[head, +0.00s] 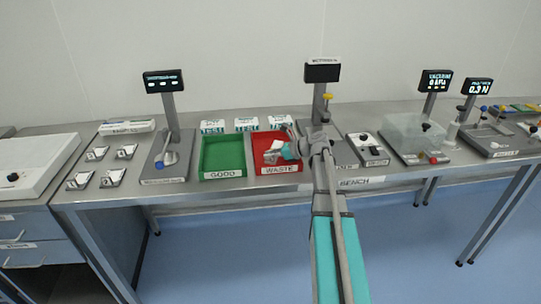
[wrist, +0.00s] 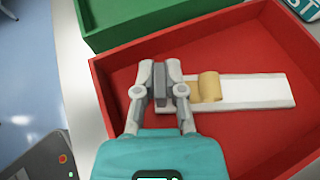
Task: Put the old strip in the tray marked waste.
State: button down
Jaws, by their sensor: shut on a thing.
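The strip (wrist: 250,91) is a flat white piece with a tan band around it near my gripper. It is over the floor of the red tray (wrist: 122,86), inside its walls. In the head view the red tray's front label (head: 280,170) reads WASTE. My gripper (wrist: 161,88) is shut on the strip's near end. In the head view my gripper (head: 283,150) is over the waste tray and partly covers the strip. I cannot tell whether the strip touches the tray floor.
A green tray (head: 223,174) marked GOOD stands left of the waste tray and looks empty. White boxes (head: 246,124) marked TEST stand behind the trays. Display posts (head: 163,82) (head: 322,72) rise from the bench. Several small fixtures (head: 97,153) lie at the left.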

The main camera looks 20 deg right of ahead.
jog(key=c, duration=0.7)
grip_release()
jog(key=shift+f, duration=0.1)
jog(key=shift+r, duration=0.25)
jog(key=shift+s+d+r+p, duration=0.15)
jog(key=shift+s+d+p, duration=0.1)
jog(key=shift+d+p, duration=0.1)
jog(key=p+v, duration=0.3)
jog(key=v, duration=0.6)
jog(key=shift+s+d+r+p, duration=0.1)
jog(key=shift+s+d+p, duration=0.05)
jog(key=shift+p, duration=0.2)
jog(key=shift+s+d+r, duration=0.2)
jog(key=shift+s+d, duration=0.25)
jog(key=shift+d, duration=0.15)
